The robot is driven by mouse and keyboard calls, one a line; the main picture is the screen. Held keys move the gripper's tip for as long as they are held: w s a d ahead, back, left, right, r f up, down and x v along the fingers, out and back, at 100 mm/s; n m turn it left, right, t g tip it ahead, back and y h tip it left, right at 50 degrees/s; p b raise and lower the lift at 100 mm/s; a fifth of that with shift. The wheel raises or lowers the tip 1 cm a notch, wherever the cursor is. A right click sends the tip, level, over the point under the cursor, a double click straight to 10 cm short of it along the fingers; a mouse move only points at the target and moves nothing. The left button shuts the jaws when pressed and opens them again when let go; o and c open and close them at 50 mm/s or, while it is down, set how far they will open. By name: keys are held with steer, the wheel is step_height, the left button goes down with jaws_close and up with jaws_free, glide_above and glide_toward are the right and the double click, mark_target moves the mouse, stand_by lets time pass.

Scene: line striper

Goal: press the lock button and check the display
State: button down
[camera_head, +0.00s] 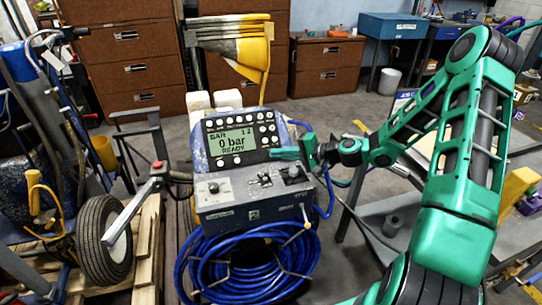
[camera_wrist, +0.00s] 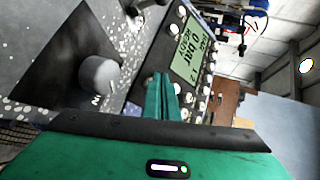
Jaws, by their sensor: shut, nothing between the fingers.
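The control panel (camera_head: 205,127) of the line striper faces me, with round white buttons above and beside its display. The green display (camera_head: 232,141) reads "BAR", "12", "0 bar" and "READY"; it also shows, turned sideways, in the wrist view (camera_wrist: 192,60). My gripper (camera_head: 274,153) is shut and empty, its tips at the lower right of the panel beside the display. In the wrist view its fingers (camera_wrist: 161,80) lie together near the panel's edge and hide part of it. I cannot tell whether they touch a button. The button labels are too small to read, so I cannot single out the lock button.
Below the panel is a grey box (camera_head: 255,215) with knobs; one knob (camera_wrist: 99,75) is close in the wrist view. A blue hose coil (camera_head: 247,265) hangs under it.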

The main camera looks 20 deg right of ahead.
steer(key=shift+s+r, duration=0.3)
steer(key=shift+r, duration=0.05)
steer(key=shift+s+r, duration=1.8)
stand_by(0.6)
steer(key=shift+s+a+f+n+g, duration=0.1)
steer(key=shift+s+f+n+g, duration=0.15)
steer(key=shift+s+n+g, duration=0.05)
steer(key=s+n+g, duration=0.1)
steer(key=s+f+g+h, duration=0.1)
steer(key=s, duration=0.1)
steer(key=s+f+n+g, duration=0.1)
steer(key=s, duration=0.1)
steer(key=shift+d+f+n+h, duration=0.2)
steer(key=shift+d+n+h, duration=0.1)
steer(key=shift+d+h, duration=0.1)
steer(key=s+d+r+g+h, duration=0.2)
steer(key=s+d+r, duration=0.2)
steer(key=s, duration=0.7)
steer(key=s+d+r+g+h, duration=0.2)
steer(key=s+d, duration=0.4)
steer(key=s, duration=0.5)
steer(key=s+d+r+g+h, duration=0.2)
steer(key=s+d+r+h, duration=0.2)
steer(key=s, duration=0.7)
step_height(320, 180, up, 3)
steer(key=shift+d+f+m, duration=0.15)
steer(key=shift+d+m, duration=0.25)
steer(key=shift+d, duration=0.1)
